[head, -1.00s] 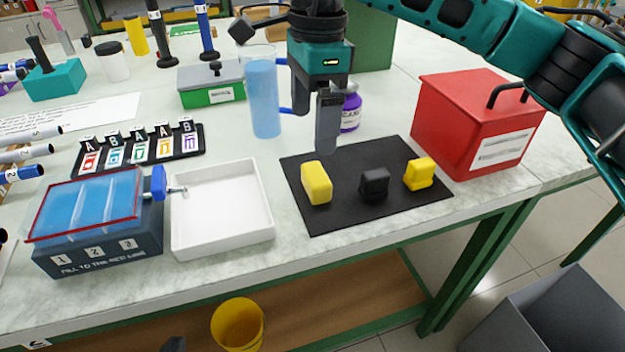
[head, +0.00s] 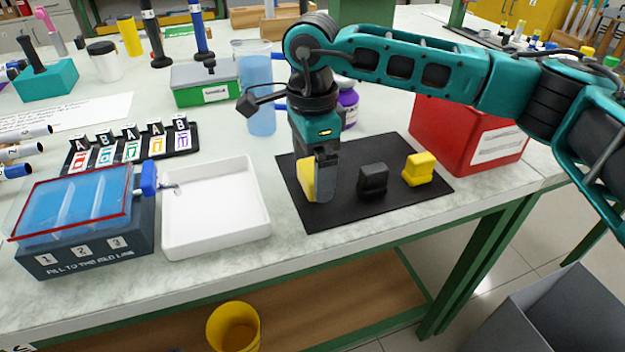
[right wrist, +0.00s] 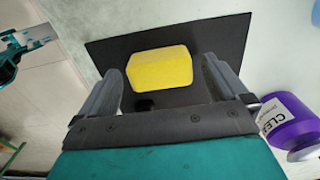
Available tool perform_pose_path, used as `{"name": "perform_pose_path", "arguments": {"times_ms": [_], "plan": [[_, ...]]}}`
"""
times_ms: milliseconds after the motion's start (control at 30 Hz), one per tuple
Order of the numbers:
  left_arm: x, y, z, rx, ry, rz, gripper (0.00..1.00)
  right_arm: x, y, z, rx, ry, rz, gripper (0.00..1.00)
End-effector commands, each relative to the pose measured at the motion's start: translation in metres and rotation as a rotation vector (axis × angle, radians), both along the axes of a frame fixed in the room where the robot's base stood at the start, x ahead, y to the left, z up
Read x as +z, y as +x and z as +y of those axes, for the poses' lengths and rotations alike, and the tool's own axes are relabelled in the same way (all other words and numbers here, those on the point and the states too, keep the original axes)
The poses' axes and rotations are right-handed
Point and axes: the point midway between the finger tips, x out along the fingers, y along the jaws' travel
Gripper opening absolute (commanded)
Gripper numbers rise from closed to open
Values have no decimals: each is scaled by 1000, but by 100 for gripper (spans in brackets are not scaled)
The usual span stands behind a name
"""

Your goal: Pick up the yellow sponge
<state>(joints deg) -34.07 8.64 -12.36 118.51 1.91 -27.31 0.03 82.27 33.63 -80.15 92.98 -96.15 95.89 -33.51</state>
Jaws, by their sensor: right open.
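The yellow sponge (head: 306,179) is a rounded block at the left of a black mat (head: 413,205). In the head view my right gripper (head: 322,188) points down at it and hides part of it. In the right wrist view the sponge (right wrist: 160,68) lies on the mat between the two spread fingertips of my right gripper (right wrist: 161,66). A gap shows on each side, so the gripper is open and not holding it.
A black block (head: 373,181) and a yellow stepped block (head: 419,169) stand to the right on the mat. A red box (head: 470,135), a purple bottle (head: 349,108), a blue cylinder (head: 258,95) and a white tray (head: 215,212) surround the mat.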

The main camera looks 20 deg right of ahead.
Motion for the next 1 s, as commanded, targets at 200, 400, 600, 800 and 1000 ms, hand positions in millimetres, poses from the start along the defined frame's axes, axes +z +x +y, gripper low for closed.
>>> {"name": "perform_pose_path", "arguments": {"times_ms": [200,400,600,800,1000], "plan": [[-3,0,0,0,0,0,0,-12,0,0,-1,0,-2,100],[-2,0,0,1,1,0,0,-12,0,-1,-1,0,-1,90],[-2,0,1,0,1,0,0,-12,0,-1,-1,0,-1,71],[-2,0,1,0,1,0,0,-11,0,-1,-1,0,-1,52],[-2,1,1,0,1,-1,0,-11,0,-1,-1,1,-1,49]]}}
